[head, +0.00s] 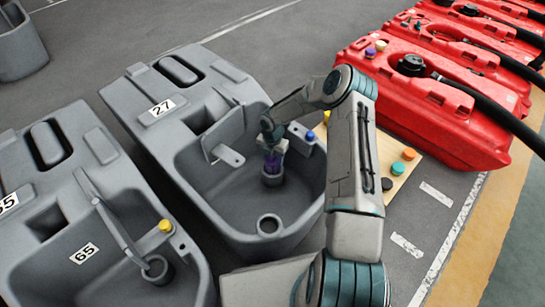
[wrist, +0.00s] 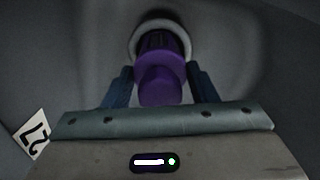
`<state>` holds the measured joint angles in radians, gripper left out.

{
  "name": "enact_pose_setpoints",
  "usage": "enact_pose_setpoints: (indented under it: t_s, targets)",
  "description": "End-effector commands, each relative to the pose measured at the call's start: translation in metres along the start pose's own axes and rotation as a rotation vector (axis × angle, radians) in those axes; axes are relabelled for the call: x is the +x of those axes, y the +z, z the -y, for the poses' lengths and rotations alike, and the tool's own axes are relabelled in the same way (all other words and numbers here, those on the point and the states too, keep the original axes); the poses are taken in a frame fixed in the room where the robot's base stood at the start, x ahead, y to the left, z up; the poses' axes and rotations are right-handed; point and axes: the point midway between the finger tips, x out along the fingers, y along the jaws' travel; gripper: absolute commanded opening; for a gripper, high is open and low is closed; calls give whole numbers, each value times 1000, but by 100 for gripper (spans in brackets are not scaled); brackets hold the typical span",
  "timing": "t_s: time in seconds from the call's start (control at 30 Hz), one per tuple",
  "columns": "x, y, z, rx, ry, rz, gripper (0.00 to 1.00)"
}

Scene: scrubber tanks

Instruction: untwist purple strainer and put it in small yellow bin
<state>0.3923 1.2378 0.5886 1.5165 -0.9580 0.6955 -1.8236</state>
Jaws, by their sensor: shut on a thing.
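The purple strainer (wrist: 161,82) sits in a round grey collar (wrist: 140,27) inside the grey tank numbered 27. My gripper (wrist: 161,88) is shut on the strainer, one blue finger on each side of its purple knob. In the head view the strainer (head: 273,160) shows as a small purple patch below my gripper (head: 273,150), which reaches down into the tank basin. The strainer looks upright in the collar. I cannot tell whether it is loose. I see no small yellow bin in either view.
Tank 27 (head: 190,150) has high walls around my gripper and a second, empty collar (head: 269,224). Tank 65 (head: 60,200) stands to the left with a yellow cap (head: 165,226). Red tanks (head: 430,100) with black hoses stand at right. A board (head: 405,165) holds coloured caps.

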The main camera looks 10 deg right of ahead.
Motion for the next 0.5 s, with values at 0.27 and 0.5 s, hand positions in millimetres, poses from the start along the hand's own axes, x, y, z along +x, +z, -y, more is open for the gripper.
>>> enact_pose_setpoints:
  t_s: [0.27,0.5]
  targets:
    - [-1,0,0,-144,1,0,25]
    - [0,0,0,-263,1,0,24]
